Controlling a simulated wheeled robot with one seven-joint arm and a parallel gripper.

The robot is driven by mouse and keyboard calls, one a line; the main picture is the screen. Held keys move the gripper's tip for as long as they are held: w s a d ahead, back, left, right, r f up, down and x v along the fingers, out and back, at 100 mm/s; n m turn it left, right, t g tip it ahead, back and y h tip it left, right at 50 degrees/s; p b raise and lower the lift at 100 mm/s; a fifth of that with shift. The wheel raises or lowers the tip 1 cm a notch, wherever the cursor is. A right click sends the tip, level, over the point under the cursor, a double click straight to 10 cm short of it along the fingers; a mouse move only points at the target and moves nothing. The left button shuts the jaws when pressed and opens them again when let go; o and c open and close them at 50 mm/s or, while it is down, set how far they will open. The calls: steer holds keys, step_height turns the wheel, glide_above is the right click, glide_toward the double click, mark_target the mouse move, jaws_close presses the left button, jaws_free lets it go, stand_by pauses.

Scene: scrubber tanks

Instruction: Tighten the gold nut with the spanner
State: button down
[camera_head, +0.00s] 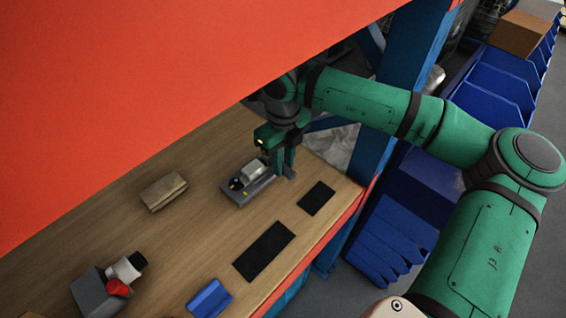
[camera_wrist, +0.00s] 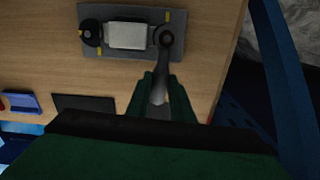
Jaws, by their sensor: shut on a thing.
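My gripper (camera_wrist: 161,82) is shut on the spanner (camera_wrist: 159,88), a grey metal tool that runs forward from between the fingers. Its dark ring-shaped head (camera_wrist: 166,37) lies over the right end of a grey fixture plate (camera_wrist: 130,53). I cannot tell whether the head is around the nut or only above it. No gold nut shows clearly; the head covers that spot. In the head view, my gripper (camera_head: 283,167) is at the right end of the plate (camera_head: 240,201), and the spanner is hard to make out.
The plate carries a pale block (camera_wrist: 127,36), a black round knob (camera_wrist: 91,27) and small yellow marks. On the wooden bench (camera_head: 190,225) are a brown block (camera_head: 163,191), black mats (camera_head: 264,251), a blue item (camera_head: 210,299) and a grey-red device (camera_head: 92,290). An orange panel (camera_head: 150,80) overhangs the bench.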

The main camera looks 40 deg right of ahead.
steer(key=shift+r, duration=0.7)
steer(key=shift+r, duration=0.7)
steer(key=c, duration=2.1)
jaws_free()
jaws_close()
steer(key=shift+w, duration=0.1)
